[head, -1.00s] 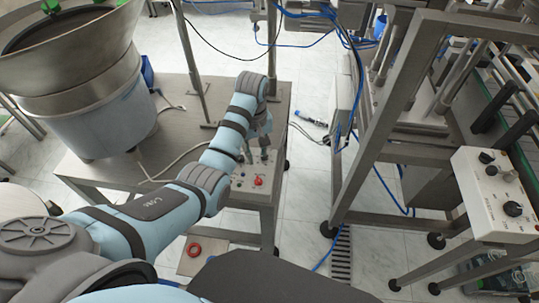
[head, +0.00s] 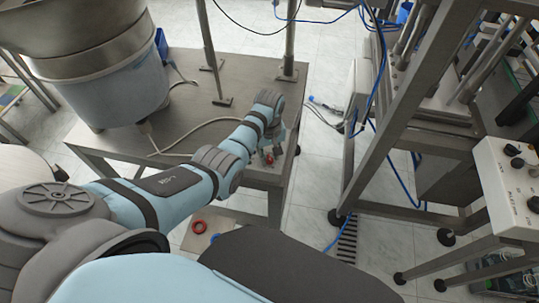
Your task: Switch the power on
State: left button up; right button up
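My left gripper (head: 273,153) points down over the panel at the end of the blue arm. Its fingers are small and partly hidden by the arm, so I cannot tell whether they are open or touch anything. My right gripper is not in view.
A large steel bowl feeder (head: 95,60) stands on the left of the steel table (head: 185,115). Upright posts rise from the table's back. A metal frame (head: 395,130) and another control box (head: 507,183) stand at the right. A red ring (head: 199,227) lies below the table.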

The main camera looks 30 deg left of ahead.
pick_arm(q)
jog(key=shift+s+r, duration=0.15)
jog(key=shift+c, duration=1.1)
grip_shut()
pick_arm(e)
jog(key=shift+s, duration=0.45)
